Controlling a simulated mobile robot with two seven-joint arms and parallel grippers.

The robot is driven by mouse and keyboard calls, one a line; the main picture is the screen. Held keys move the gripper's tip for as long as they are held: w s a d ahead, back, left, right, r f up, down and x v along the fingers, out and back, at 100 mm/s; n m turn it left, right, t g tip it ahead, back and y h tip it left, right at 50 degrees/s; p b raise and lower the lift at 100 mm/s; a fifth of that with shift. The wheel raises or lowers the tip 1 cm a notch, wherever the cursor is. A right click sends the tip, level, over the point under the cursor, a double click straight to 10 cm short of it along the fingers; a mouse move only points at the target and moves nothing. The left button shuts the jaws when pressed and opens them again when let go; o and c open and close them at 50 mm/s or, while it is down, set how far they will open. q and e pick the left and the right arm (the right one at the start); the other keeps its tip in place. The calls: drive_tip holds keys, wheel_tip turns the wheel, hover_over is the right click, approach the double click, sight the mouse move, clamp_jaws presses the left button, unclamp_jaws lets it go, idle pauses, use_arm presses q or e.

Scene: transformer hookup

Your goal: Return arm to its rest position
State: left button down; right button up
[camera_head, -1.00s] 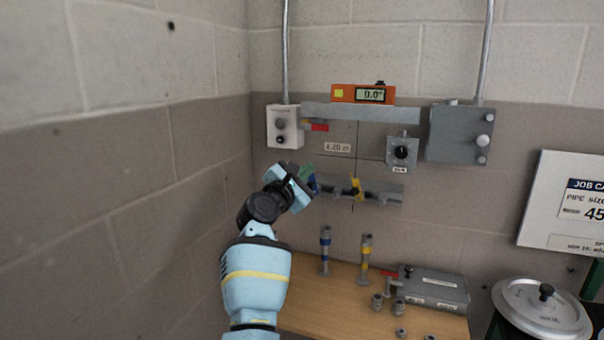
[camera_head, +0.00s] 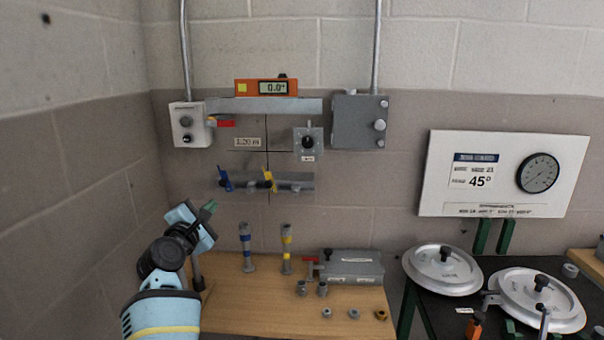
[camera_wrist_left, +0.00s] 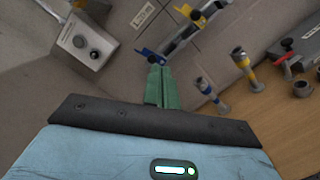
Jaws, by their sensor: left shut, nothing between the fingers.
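My left arm comes in at the lower left of the head view. Its gripper (camera_head: 208,208) has green fingers, is shut and holds nothing. It is raised in front of the wall, left of and below the grey rail (camera_head: 293,185) with a blue clamp (camera_head: 225,180) and a yellow clamp (camera_head: 268,180). In the left wrist view the closed green fingers (camera_wrist_left: 160,85) point toward the wall and the blue clamp, apart from it. My right gripper is not in view.
A wooden bench (camera_head: 245,310) holds a blue-banded post (camera_head: 247,250), a yellow-banded post (camera_head: 286,252), a grey box (camera_head: 352,268) and small fittings. Right of it, a dark table carries round lidded pans (camera_head: 443,268). The left side wall is close to my arm.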

use_arm(q)
drive_tip(key=s+a+f+m+g+y, duration=0.15)
drive_tip(key=s+f+m, duration=0.35)
drive_tip(key=f, duration=0.5)
drive_tip(key=s+f+m+g, duration=0.2)
drive_tip(key=s+f+m, duration=0.1)
drive_tip(key=s+f, duration=0.6)
drive_tip(key=s+f+m+g+y, duration=0.1)
drive_tip(key=s+f+m, duration=0.35)
drive_tip(key=f, duration=0.75)
drive_tip(key=s+d+f+m+g, duration=0.1)
drive_tip(key=s+f+m, duration=0.3)
drive_tip(key=s, duration=0.6)
drive_tip(key=s+d+f+m+g+h, duration=0.1)
drive_tip(key=s+d+f+m+g, duration=0.1)
drive_tip(key=s, duration=0.9)
drive_tip(key=s+d+f+m+g+h, duration=0.1)
drive_tip(key=s+d+f+m, duration=0.2)
drive_tip(key=s+f+m, duration=0.3)
drive_tip(key=s, duration=0.4)
drive_tip(key=shift+s+f, duration=0.25)
drive_tip(key=shift+f, duration=0.05)
